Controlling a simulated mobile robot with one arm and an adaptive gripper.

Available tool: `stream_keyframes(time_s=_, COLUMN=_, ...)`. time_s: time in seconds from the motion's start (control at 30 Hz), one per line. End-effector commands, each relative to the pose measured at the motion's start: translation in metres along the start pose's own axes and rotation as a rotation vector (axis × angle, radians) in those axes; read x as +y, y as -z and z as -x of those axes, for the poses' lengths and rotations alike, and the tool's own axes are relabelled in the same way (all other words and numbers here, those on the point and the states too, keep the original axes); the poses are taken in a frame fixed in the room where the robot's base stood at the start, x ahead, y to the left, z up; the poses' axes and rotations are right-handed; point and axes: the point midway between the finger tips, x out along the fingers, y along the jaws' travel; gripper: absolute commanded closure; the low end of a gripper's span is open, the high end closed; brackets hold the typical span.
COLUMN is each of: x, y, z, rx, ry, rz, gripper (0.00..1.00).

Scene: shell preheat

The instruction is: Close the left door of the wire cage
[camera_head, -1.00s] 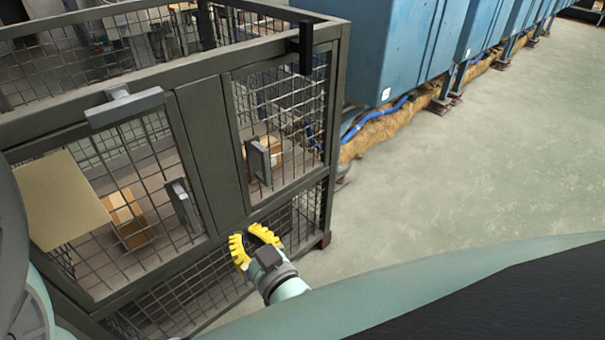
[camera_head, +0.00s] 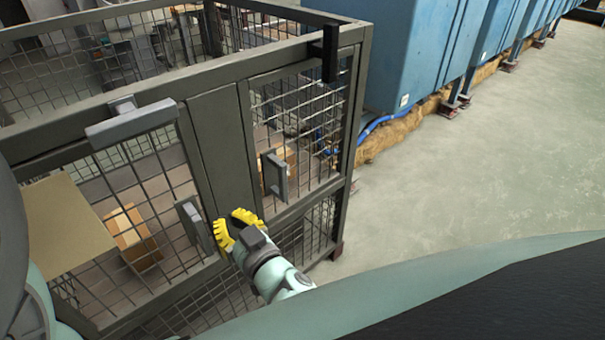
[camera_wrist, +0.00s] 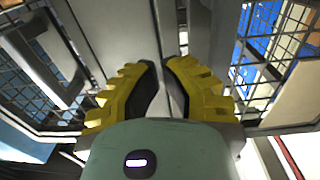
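The wire cage's left door (camera_head: 194,178) has a grey frame around mesh and looks nearly flush with the cage front in the head view. I cannot tell whether it is fully shut. Its upright grey handle (camera_head: 193,225) is near its right edge. My gripper (camera_head: 228,217), with yellow fingers, is just right of that handle, in front of the post between the doors. The wrist view shows the fingers (camera_wrist: 160,66) with a narrow gap between them and nothing held. I cannot tell whether they touch the cage.
The cage's right door (camera_head: 246,125) has its own handle (camera_head: 275,175). A cardboard box (camera_head: 130,235) lies inside behind the left mesh. A tan panel (camera_head: 65,225) is at the far left. Blue cabinets (camera_head: 425,55) stand behind; the floor (camera_head: 480,170) at the right is clear.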

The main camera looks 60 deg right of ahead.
Motion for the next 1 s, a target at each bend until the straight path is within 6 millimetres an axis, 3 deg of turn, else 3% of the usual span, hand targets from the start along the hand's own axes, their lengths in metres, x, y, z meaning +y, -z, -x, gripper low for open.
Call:
stream_keyframes(time_s=0.3, x=0.0, y=-0.002, z=-0.034, rx=-0.002, ry=0.001, rz=0.0, gripper=1.0)
stream_keyframes(time_s=0.73, x=-0.001, y=0.0, z=-0.038, rx=-0.002, ry=0.002, rz=0.0, gripper=1.0)
stream_keyframes(time_s=1.0, x=0.0, y=0.001, z=-0.061, rx=0.0, ry=0.003, rz=0.0, gripper=1.0)
